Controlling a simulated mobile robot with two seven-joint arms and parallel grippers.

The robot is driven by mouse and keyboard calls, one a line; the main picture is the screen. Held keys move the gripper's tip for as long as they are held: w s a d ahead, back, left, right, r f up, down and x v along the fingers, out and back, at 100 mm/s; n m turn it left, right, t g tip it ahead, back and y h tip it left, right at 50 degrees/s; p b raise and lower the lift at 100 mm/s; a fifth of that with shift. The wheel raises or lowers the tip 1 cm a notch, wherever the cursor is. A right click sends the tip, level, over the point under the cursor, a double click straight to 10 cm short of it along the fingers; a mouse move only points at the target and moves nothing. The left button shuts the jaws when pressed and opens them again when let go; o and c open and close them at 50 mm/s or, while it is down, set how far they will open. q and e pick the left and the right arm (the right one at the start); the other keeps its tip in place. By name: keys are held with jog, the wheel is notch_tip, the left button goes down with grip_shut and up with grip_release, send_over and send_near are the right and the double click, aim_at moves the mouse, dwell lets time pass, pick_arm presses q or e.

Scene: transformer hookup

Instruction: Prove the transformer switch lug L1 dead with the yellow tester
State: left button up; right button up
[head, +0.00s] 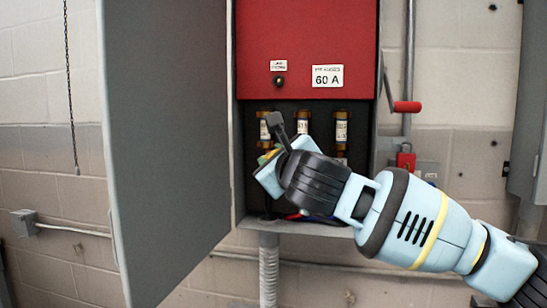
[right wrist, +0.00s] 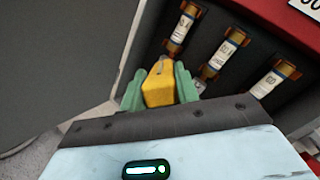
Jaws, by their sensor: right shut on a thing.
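The yellow tester (right wrist: 158,86) is between the green fingers of my right gripper (right wrist: 160,90) in the right wrist view, its tip pointing into the cabinet. In the head view my right gripper (head: 267,165) is in front of the lower left of the open switch cabinet (head: 232,190), and hides most of the tester and the parts behind it. The gripper is shut on the tester. I cannot make out lug L1, or whether the tester tip touches anything. My left gripper is not in view.
Several brown fuses with white labels, such as the right one (head: 341,127), stand below the red cover (head: 305,45). The grey door (head: 165,140) hangs open at left. A red-handled lever (head: 405,107) and red padlock (head: 405,160) are at the cabinet's right.

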jog(key=s+a, duration=0.2)
jog(key=s, duration=0.4)
jog(key=shift+s+b, duration=0.35)
jog(key=shift+b, duration=0.1)
dwell(0.4)
jog(key=shift+a, duration=0.1)
